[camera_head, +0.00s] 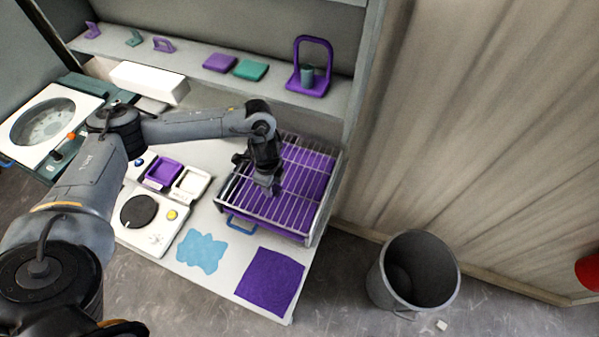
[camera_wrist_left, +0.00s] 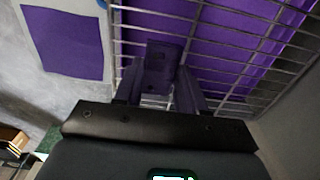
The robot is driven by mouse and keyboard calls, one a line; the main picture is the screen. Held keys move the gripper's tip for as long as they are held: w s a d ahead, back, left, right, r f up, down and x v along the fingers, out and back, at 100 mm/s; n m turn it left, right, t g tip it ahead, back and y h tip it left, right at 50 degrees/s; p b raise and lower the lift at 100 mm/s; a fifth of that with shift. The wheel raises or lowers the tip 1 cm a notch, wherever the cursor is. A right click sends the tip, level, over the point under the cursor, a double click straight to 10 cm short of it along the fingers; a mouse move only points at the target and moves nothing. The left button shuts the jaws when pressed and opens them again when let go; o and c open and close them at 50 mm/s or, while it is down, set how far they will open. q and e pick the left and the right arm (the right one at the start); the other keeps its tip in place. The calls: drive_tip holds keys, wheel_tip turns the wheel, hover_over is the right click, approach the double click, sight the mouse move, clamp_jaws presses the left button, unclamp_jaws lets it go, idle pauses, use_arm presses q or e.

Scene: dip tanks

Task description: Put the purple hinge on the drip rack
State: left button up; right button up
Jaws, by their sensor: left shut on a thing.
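My left gripper (camera_head: 272,186) reaches down over the drip rack (camera_head: 310,205), a wire grid above a purple tray in a light frame. In the left wrist view its fingers (camera_wrist_left: 160,92) are shut on the purple hinge (camera_wrist_left: 162,60), a dark purple piece with a small dark recess. The hinge is in front of the rack's wires (camera_wrist_left: 225,60); I cannot tell whether it touches them. In the head view the gripper mostly hides the hinge. My right gripper is not in view.
A shelf above holds small purple and teal pieces (camera_head: 163,45) and a purple stand (camera_head: 308,83). A grey bin (camera_head: 418,270) stands right.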

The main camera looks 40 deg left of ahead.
use_arm(q)
drive_tip(key=w+a+r, duration=0.2)
drive_tip(key=w+r, duration=0.2)
drive_tip(key=b, duration=0.5)
hover_over(251, 172)
drive_tip(key=d, duration=0.1)
wheel_tip(251, 172, down, 6)
drive_tip(key=shift+w+r, duration=0.1)
drive_tip(key=shift+r, duration=0.05)
drive_tip(key=shift+a, duration=0.45)
wheel_tip(251, 172, down, 4)
drive_tip(key=shift+r+b, duration=0.1)
drive_tip(key=shift+b, duration=0.95)
drive_tip(key=shift+f, duration=0.2)
